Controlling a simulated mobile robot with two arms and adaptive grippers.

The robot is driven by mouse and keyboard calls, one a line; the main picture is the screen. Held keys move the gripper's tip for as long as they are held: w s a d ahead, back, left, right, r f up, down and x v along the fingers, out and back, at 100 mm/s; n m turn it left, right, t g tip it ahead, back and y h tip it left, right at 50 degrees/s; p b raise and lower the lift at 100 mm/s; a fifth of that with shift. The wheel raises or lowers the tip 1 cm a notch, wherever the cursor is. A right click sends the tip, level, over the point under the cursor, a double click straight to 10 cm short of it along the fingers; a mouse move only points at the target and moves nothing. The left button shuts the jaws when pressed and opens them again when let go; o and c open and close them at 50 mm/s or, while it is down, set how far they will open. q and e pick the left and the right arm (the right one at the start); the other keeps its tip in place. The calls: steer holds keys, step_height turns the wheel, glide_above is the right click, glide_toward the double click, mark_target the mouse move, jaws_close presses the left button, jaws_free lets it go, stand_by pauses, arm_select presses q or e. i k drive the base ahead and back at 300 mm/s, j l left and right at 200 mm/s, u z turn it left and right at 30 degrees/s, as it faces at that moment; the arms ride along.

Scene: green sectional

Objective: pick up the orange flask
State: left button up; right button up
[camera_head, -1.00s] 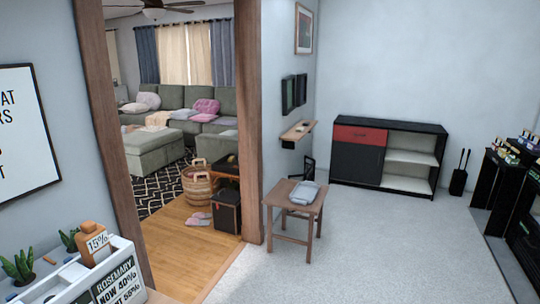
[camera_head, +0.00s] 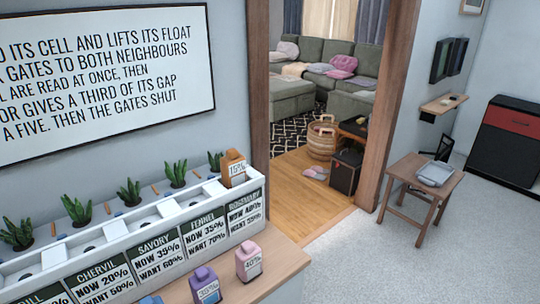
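The orange flask (camera_head: 232,168) stands upright at the right end of the white planter trough (camera_head: 256,182), by the rosemary cell. It has a white label reading 15%. The trough has dark cards on its front, including savory, fennel and rosemary. A pink flask (camera_head: 248,262) labelled 40% and a purple flask (camera_head: 205,287) stand on the wooden counter in front of the trough. A blue flask (camera_head: 151,300) is cut off by the bottom edge. Neither gripper is in view.
The wooden counter (camera_head: 277,262) ends at the right, with open floor beyond. A doorway leads to a room with a green sectional (camera_head: 310,72). A small wooden table (camera_head: 408,170) stands on the right. A text sign (camera_head: 100,80) hangs above the trough.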

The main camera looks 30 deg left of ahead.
mark_target(233, 165)
steer(key=l+u, duration=0.1)
steer(key=u, duration=0.35)
steer(key=i+l+u, duration=0.1)
steer(key=u, duration=0.35)
steer(key=l+u, duration=0.15)
steer(key=u, duration=0.3)
